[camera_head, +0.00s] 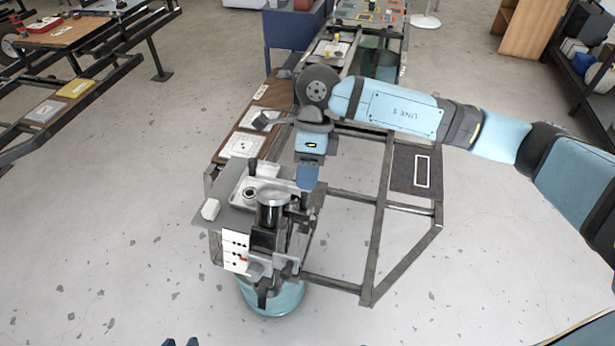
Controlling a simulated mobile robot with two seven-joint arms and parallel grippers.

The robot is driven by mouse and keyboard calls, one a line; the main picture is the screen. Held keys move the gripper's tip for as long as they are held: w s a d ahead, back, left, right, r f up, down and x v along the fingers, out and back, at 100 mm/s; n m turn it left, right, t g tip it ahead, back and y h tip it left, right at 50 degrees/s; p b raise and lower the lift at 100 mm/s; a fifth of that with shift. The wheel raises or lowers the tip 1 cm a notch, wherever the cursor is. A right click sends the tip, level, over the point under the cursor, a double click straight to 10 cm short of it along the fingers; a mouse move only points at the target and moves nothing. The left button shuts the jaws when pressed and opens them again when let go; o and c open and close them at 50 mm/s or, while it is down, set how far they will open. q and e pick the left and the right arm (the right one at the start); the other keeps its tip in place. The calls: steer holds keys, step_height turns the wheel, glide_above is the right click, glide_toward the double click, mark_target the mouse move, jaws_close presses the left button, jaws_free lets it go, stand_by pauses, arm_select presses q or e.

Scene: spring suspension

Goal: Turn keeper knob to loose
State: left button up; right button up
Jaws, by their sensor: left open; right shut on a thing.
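The spring suspension fixture (273,222) stands at the near end of the metal frame, with a dark upright cylinder under a grey cap. A white label plate (235,250) with black marks and a small red mark is on its front left. A grey rounded part (255,270) sits beside the label; I cannot tell whether it is the keeper knob, nor its setting. My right gripper (307,180) points down at the fixture's back right, its blue fingers shut on a small part they hide.
A small white block (210,209) lies on the grey plate left of the fixture. White marked plates (243,145) lie on the brown board behind. An open metal frame (372,255) extends to the right.

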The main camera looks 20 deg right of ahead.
steer(key=shift+r, duration=0.1)
stand_by(0.4)
steer(key=o, duration=0.7)
steer(key=shift+o, duration=1.1)
steer(key=v, duration=1.3)
steer(key=shift+d+r, duration=0.15)
steer(key=shift+r, duration=0.15)
steer(key=shift+w, duration=0.1)
